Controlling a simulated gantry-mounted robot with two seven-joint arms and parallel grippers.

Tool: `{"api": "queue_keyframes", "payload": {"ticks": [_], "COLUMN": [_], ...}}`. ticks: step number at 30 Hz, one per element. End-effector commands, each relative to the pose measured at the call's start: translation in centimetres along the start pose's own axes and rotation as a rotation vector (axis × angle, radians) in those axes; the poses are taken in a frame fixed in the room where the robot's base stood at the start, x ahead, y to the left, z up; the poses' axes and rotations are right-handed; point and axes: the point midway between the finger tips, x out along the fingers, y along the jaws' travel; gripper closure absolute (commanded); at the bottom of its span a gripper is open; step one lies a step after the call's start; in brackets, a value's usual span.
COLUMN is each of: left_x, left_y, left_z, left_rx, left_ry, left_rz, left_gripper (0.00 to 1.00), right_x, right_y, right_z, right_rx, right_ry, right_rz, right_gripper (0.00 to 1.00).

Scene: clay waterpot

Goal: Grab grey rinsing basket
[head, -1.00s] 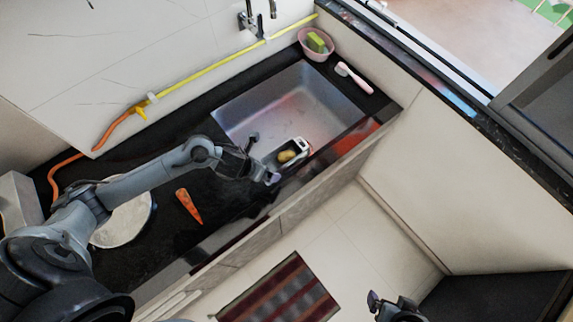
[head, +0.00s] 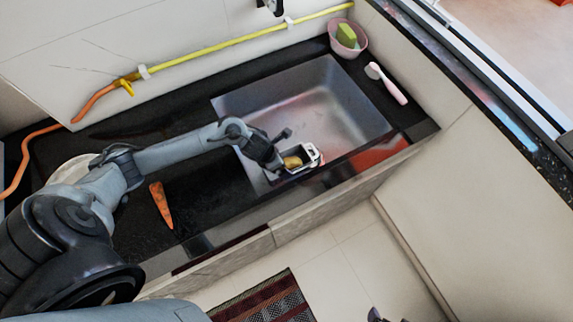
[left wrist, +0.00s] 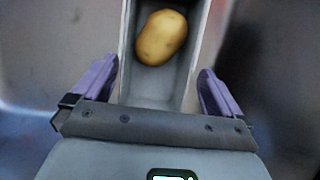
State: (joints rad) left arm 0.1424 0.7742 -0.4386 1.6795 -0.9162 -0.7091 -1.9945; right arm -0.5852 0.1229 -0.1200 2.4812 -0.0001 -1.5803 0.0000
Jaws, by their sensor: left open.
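The grey rinsing basket (head: 313,154) sits in the sink near its front edge, with a potato (head: 292,162) inside. In the left wrist view the basket (left wrist: 152,88) lies straight ahead, and its near end reaches between the two fingers. My left gripper (head: 279,154) is open at the left end of the basket, with one finger on each side. In the left wrist view my left gripper (left wrist: 156,87) shows gaps between its fingers and the basket walls. Only a small tip of my right gripper (head: 375,314) shows at the bottom edge; its jaws are cut off.
The metal sink (head: 330,95) is set in a black counter. A pink bowl (head: 361,47) with a green sponge (head: 346,35) and a pink-handled brush (head: 388,84) stand beyond it. A carrot (head: 161,205) and a white plate (head: 68,169) lie left. A yellow-orange hose (head: 215,48) runs along the wall.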

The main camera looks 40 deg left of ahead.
Motion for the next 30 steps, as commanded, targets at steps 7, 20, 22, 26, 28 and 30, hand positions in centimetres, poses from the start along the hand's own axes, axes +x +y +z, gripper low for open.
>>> {"api": "queue_keyframes", "payload": {"ticks": [7, 20, 22, 26, 28, 30], "left_x": [1.6, 5.7, 5.7, 5.7, 5.7, 5.7], "left_y": [0.0, 0.2, 0.2, 0.2, 0.2, 0.2], "left_z": [0.0, 0.2, 0.2, 0.2, 0.2, 0.2], "left_rx": [-0.003, -0.001, 0.0, 0.0, 0.0, 0.0], "left_ry": [0.001, 0.0, 0.0, 0.0, 0.0, 0.0], "left_rz": [0.0, 0.0, 0.001, 0.001, 0.001, 0.001], "left_gripper": [0.0, 0.0, 0.0, 0.0, 0.08, 0.18], "right_x": [0.5, 1.9, 1.9, 1.8, 1.8, 1.9], "right_y": [0.1, -0.1, -0.1, -0.2, -0.2, -0.2], "right_z": [0.0, 0.4, 0.3, 0.3, 0.3, 0.3], "right_rx": [-0.004, 0.002, 0.003, 0.006, 0.007, 0.007], "right_ry": [0.004, 0.005, 0.005, 0.005, 0.006, 0.006], "right_rz": [0.003, -0.001, -0.002, -0.004, -0.005, -0.005], "right_gripper": [0.06, 0.06, 0.06, 0.06, 0.06, 0.06]}}
